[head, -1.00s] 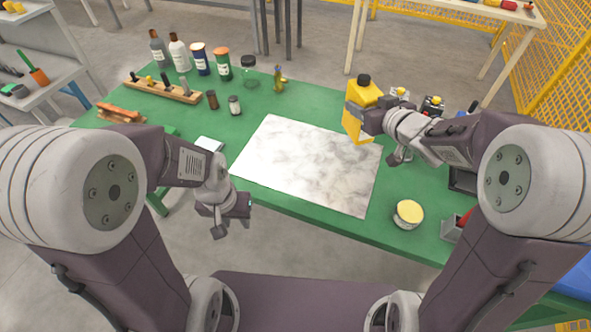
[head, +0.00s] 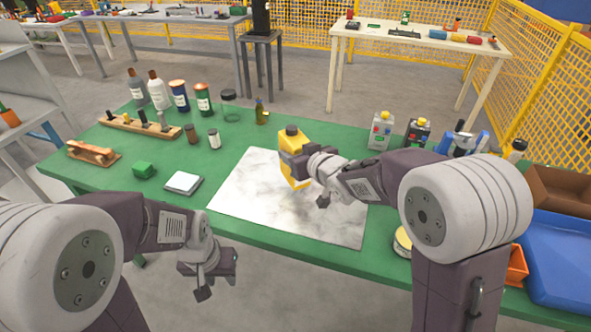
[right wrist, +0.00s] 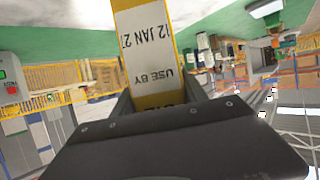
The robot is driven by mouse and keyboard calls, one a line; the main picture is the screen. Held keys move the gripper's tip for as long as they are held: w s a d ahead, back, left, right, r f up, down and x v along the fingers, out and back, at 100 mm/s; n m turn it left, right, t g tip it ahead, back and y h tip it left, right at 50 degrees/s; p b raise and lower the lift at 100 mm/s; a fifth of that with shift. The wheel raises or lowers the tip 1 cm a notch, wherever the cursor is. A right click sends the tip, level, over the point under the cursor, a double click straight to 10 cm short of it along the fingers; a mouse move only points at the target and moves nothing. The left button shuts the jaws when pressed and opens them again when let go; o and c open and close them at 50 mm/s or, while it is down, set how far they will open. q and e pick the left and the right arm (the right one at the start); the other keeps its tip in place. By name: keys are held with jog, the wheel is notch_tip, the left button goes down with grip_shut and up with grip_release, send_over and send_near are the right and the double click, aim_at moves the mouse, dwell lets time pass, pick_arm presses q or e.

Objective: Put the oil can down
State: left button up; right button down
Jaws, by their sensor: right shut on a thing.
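The oil can (head: 293,171) is yellow with a black cap. In the head view it is nearly upright, over the back part of the pale marbled sheet (head: 250,205). I cannot tell whether its base touches the sheet. My right gripper (head: 303,161) is shut on the can from the right; its fingers partly hide the can. In the right wrist view the yellow can (right wrist: 118,5) sits between the fingers, its white label reading "USE BY". My left gripper (head: 208,266) hangs in front of the table's near edge, away from the can; its jaw opening is unclear.
Several bottles and jars (head: 180,96) stand at the back left of the green table (head: 235,140). A green block (head: 144,170) and a white-topped pad (head: 183,183) lie left of the sheet. A yellow-topped tin (head: 402,242) is at the right, partly behind my right arm.

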jog(key=shift+f+b, duration=0.8)
jog(key=shift+f, duration=1.15)
jog(key=shift+w, duration=0.1)
jog(key=shift+f, duration=0.1)
jog(key=c, duration=0.6)
grip_release()
